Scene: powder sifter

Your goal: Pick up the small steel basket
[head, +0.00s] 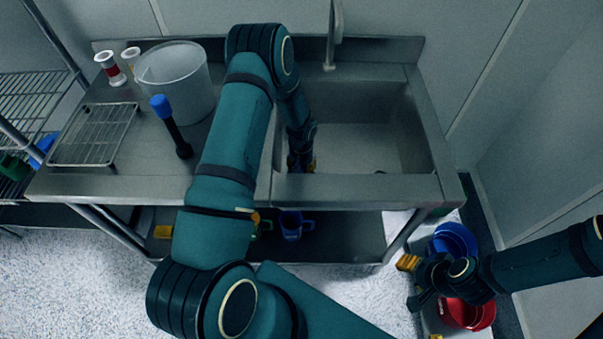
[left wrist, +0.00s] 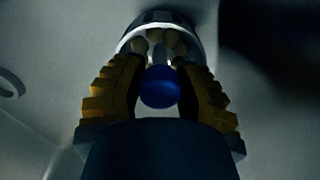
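The small steel basket (left wrist: 165,25) shows in the left wrist view as a shiny round metal rim and wall with several pale rounded items inside. A blue rounded end (left wrist: 160,88) stands in front of it, toward the camera. My left gripper (left wrist: 160,62) has its yellow-padded fingers on both sides of that blue end, their tips close to the basket. The fingers look apart, with a gap between them; contact is not clear. In the head view, my left gripper (head: 301,165) is down in the sink and my arm hides the basket. My right gripper (head: 412,282) is open and empty at lower right.
The steel sink (head: 385,145) has free floor to the right and a faucet (head: 335,30) behind. On the counter are a white bucket (head: 178,75), a wire rack (head: 95,135) and a blue-topped tool (head: 170,125). Blue (head: 455,240) and red (head: 467,314) buckets stand near my right gripper.

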